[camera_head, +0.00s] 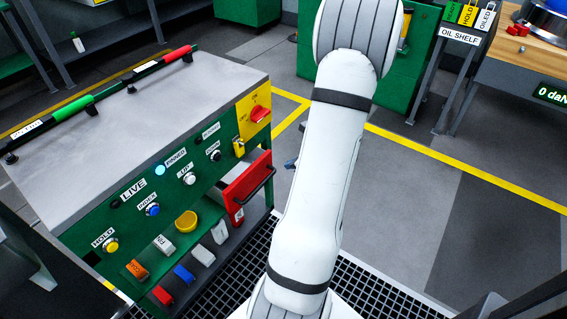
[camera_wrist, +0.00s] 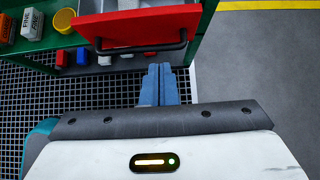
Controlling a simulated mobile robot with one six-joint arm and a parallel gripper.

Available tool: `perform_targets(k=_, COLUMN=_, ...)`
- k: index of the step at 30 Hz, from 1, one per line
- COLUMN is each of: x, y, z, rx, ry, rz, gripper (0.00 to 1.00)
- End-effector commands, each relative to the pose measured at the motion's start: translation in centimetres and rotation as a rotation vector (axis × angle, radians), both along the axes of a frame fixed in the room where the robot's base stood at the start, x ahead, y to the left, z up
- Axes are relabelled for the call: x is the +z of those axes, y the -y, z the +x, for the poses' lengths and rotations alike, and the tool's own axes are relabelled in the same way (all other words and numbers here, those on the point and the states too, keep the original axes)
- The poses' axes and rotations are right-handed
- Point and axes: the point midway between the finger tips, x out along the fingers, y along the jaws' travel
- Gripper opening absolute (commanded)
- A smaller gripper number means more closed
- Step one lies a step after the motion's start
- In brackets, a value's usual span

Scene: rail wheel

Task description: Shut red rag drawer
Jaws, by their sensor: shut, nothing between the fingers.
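The red rag drawer (camera_head: 245,182) sticks out of the right end of the green console, so it stands open. Its dark bar handle (camera_head: 258,186) runs along its outer front. In the wrist view the red drawer (camera_wrist: 142,27) fills the upper middle, with the handle (camera_wrist: 125,50) across its near side. My gripper (camera_wrist: 160,70) has its blue-grey fingers together and empty. Their tips appear just below the right part of the handle; I cannot tell whether they touch it. In the head view the gripper (camera_head: 290,163) is mostly hidden behind my white arm, right of the drawer.
The green console (camera_head: 140,195) carries buttons, a yellow panel (camera_head: 254,113) with a red switch, and a grey top. Several coloured blocks sit on a low shelf below. Black grating (camera_head: 235,275) covers the floor in front. Open grey floor (camera_head: 410,190) lies right of my arm.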

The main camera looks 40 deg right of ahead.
Motion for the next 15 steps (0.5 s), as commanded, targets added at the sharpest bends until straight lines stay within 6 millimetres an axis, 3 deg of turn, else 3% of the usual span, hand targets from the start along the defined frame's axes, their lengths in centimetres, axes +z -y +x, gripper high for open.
perform_targets(k=3, x=0.1, y=-0.5, z=-0.7, rx=0.006, ry=0.013, rz=0.012, gripper=0.0)
perform_targets(k=10, x=-1.9, y=-4.9, z=-2.7, rx=0.016, ry=0.17, rz=0.067, gripper=0.0)
perform_targets(k=15, x=-2.3, y=-6.3, z=-3.3, rx=-0.002, ry=0.25, rz=0.053, gripper=0.0)
